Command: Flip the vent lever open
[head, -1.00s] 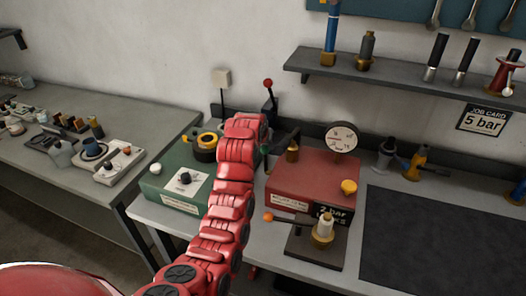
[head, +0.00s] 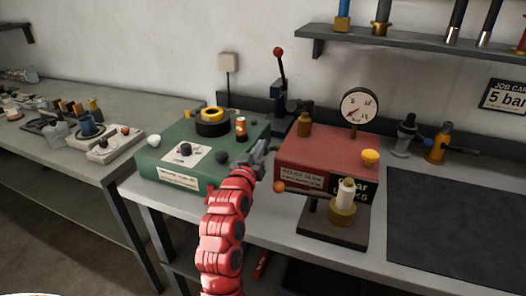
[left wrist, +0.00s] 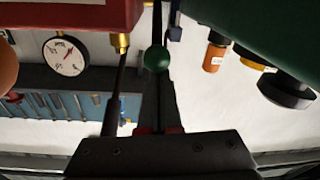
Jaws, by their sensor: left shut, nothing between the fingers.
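My left gripper (head: 258,152) is shut and empty, in the gap between the green box (head: 180,180) and the red box (head: 325,160). In the left wrist view, its dark fingers (left wrist: 158,105) point toward a green ball (left wrist: 157,59) between the boxes; I cannot tell if they touch it. A lever with an orange ball (head: 279,187) sticks out left at the red box's front; the ball also shows in the left wrist view (left wrist: 6,68). A red-ball lever (head: 279,52) stands upright behind. No label shows which is the vent lever. My right gripper is not in view.
A gauge (head: 359,106) stands on the red box, and a brass valve with a white top (head: 344,200) stands before it. A yellow-black ring (head: 212,122) and an orange bottle (head: 241,128) are on the green box. The dark mat (head: 455,230) is clear.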

